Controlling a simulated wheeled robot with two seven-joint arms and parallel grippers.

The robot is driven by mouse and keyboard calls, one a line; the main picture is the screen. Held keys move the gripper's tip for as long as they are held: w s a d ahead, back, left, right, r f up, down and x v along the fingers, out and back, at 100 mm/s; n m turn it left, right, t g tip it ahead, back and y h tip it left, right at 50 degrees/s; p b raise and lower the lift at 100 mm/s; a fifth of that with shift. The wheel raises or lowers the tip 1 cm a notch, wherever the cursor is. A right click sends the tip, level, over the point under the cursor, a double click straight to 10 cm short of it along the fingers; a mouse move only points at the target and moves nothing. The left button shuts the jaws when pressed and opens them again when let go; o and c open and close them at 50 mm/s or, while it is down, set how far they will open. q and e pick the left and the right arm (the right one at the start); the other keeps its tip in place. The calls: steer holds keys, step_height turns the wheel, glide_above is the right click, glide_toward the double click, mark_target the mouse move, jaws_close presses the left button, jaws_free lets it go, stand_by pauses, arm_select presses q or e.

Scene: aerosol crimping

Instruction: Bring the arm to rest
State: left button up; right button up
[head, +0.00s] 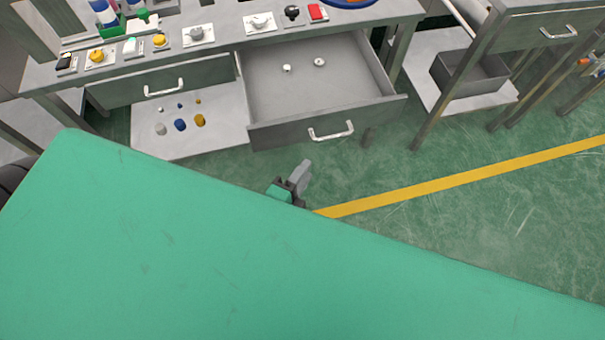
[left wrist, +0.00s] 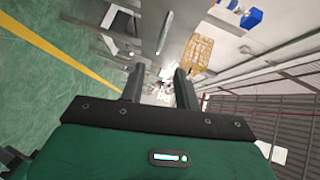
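My left gripper (head: 301,178) shows in the head view just past the edge of my own large green arm part, which hides the lower half of the picture. It is over the floor, in front of the open drawer and apart from it. In the left wrist view the two dark fingers of the left gripper (left wrist: 158,88) stand apart with nothing held between them. My right gripper is not in view.
An open grey drawer (head: 290,90) holds two small white parts (head: 319,62). The workbench (head: 225,14) above carries several knobs and fixtures. A lower shelf (head: 150,140) bears small coloured pieces. A grey bin (head: 470,75) stands to the right. Green floor (head: 480,225) is clear there.

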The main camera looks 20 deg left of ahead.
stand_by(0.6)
